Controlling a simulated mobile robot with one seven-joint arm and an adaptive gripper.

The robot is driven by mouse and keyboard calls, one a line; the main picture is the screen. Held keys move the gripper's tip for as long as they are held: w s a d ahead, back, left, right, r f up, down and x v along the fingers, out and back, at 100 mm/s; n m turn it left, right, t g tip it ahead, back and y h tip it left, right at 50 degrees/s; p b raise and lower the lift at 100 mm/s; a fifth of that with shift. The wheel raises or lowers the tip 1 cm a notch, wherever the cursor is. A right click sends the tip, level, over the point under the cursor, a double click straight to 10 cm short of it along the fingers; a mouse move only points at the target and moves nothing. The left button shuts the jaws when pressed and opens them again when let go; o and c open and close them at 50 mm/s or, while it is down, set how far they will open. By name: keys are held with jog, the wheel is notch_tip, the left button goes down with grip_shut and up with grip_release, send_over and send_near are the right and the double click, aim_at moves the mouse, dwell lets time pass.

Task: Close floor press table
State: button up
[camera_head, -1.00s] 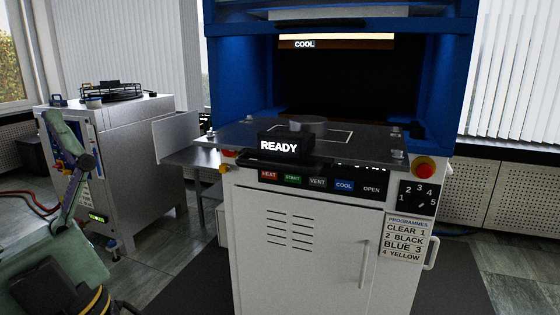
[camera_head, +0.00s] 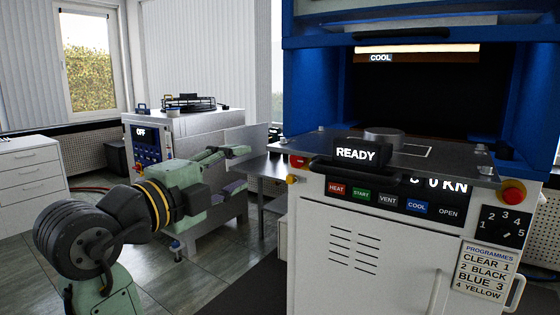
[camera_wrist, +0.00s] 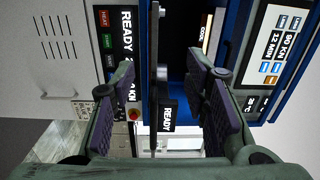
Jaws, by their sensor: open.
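The floor press has a blue frame (camera_head: 318,95) over a white cabinet (camera_head: 390,262). Its dark flat table (camera_head: 330,146) is out in front of the black opening, with a round grey disc (camera_head: 384,134) on top. A black block reading READY (camera_head: 356,153) sits at the table's front edge. My gripper (camera_head: 240,168) is left of the table, open and empty, pointing towards the press. In the wrist view my gripper (camera_wrist: 163,75) has its purple-padded fingers spread. The table (camera_wrist: 153,50) shows there edge-on between them in the picture, apparently beyond the fingertips.
A red knob (camera_head: 512,192) is at the press's right corner. Buttons (camera_head: 388,200) line the front below the table. A second grey machine (camera_head: 190,130) marked OFF and a side shelf (camera_head: 262,168) stand left of the press. Drawers (camera_head: 30,185) are far left. Floor in front is clear.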

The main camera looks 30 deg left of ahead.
aim_at(289, 152)
jog(key=shift+w+d+f+m, duration=0.15)
jog(key=shift+d+f+m, duration=0.05)
jog(key=shift+m, duration=0.1)
jog(key=shift+c, duration=0.6)
jog(key=shift+w, duration=0.35)
jog(key=shift+c, duration=0.8)
jog(key=w+p, duration=0.4)
jog(key=w, duration=0.8)
jog(key=shift+d+p, duration=0.2)
jog(key=shift+p, duration=0.2)
grip_shut()
jog(key=shift+w, duration=0.5)
